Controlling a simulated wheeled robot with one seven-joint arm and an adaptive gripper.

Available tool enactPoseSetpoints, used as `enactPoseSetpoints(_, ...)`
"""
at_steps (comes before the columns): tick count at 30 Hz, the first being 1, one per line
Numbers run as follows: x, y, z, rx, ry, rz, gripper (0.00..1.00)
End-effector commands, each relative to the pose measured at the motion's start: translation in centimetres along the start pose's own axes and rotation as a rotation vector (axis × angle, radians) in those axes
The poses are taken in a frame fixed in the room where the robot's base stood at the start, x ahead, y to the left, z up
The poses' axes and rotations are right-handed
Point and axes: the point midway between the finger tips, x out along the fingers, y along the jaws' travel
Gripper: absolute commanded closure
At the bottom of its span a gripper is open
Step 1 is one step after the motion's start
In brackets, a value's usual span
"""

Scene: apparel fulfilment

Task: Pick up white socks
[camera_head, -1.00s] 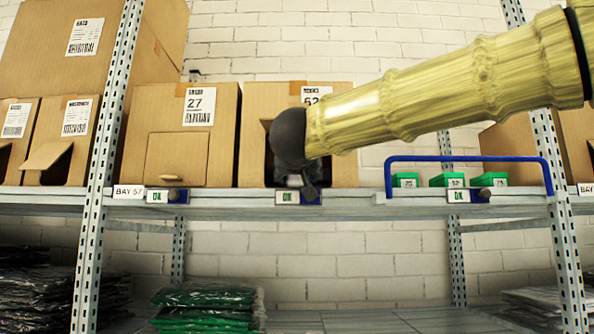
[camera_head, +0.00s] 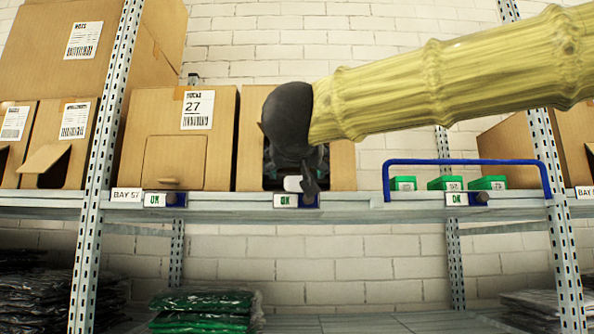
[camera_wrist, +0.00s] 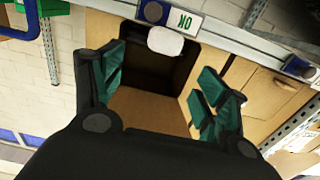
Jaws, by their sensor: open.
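The white socks show as a small white rounded bundle (camera_wrist: 165,41) at the mouth of an open cardboard box (camera_wrist: 130,58), near the shelf lip in the wrist view. In the head view the white bundle (camera_head: 292,183) sits low in the box opening, just above the shelf front. My gripper (camera_wrist: 160,72) is open, with its green-padded fingers spread either side of the opening. Nothing is between the fingers. In the head view my dark wrist covers much of the box and its label, and only part of my gripper (camera_head: 308,178) shows.
A closed-flap box labelled 27 (camera_head: 180,130) stands directly left. A blue rail (camera_head: 470,161) and small green boxes (camera_head: 447,183) are to the right. Green "OK" tags line the shelf edge (camera_head: 350,201). A metal upright (camera_head: 105,120) stands farther left.

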Motion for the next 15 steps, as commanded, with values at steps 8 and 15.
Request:
enactPoseSetpoints(8, -3.3, 0.1, 0.0, -0.001, 0.0, 0.0, 0.26)
enactPoseSetpoints(15, -3.9, 0.1, 0.0, 0.0, 0.0, 0.0, 0.26)
